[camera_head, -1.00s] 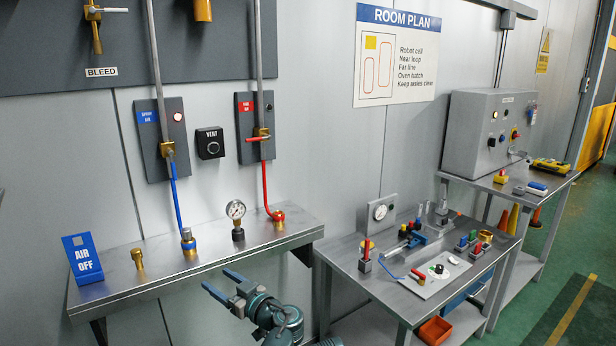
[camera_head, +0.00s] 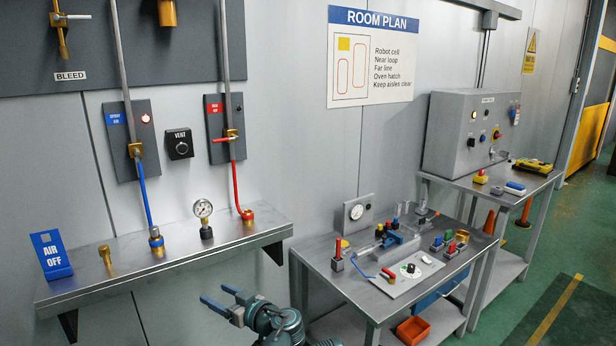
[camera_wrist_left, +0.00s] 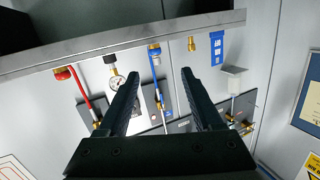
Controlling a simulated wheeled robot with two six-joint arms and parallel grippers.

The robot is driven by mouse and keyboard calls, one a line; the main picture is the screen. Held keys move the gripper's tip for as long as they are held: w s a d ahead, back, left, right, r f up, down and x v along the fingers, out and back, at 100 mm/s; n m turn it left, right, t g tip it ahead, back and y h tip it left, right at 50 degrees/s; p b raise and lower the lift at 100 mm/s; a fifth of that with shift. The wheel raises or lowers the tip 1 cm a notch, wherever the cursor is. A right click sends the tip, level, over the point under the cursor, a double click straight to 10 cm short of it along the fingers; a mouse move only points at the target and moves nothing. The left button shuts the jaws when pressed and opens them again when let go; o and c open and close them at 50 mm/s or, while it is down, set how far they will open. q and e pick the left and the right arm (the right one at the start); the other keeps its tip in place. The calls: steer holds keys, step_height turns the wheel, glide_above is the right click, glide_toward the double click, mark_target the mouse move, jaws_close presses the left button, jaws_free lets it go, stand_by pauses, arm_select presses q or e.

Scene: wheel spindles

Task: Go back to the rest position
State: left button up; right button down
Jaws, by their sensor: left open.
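My left gripper (camera_head: 228,305) is open and empty, at the lower middle of the head view, in front of and below the steel wall shelf (camera_head: 180,262). In the left wrist view its two dark fingers (camera_wrist_left: 160,95) stand apart with nothing held between them. The blue hose (camera_head: 146,195) and the red hose (camera_head: 237,188) run down to fittings on the shelf, and the gripper is clear of both. My right gripper does not show.
An AIR OFF sign (camera_head: 51,255), a brass fitting (camera_head: 106,257) and a pressure gauge (camera_head: 203,209) stand on the shelf. A workbench (camera_head: 350,290) with small parts and an orange bin (camera_head: 413,330) is to the right. Green floor is open at the far right.

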arm_select(q)
steer(key=s+d+f+m+g+h+p, duration=0.3)
steer(key=s+d+f+m+g+h, duration=0.25)
steer(key=s+f, duration=0.5)
steer(key=s+d+f+m+g+h+p, duration=0.1)
steer(key=s+d+f+m+g+h, duration=0.2)
steer(key=s+d+m+h, duration=0.3)
steer(key=s+d+m+g, duration=0.1)
steer(key=s+d+m, duration=0.1)
steer(key=s+d, duration=0.1)
steer(key=shift+s+d+f, duration=0.35)
steer(key=shift+d+f, duration=0.05)
steer(key=shift+d, duration=0.3)
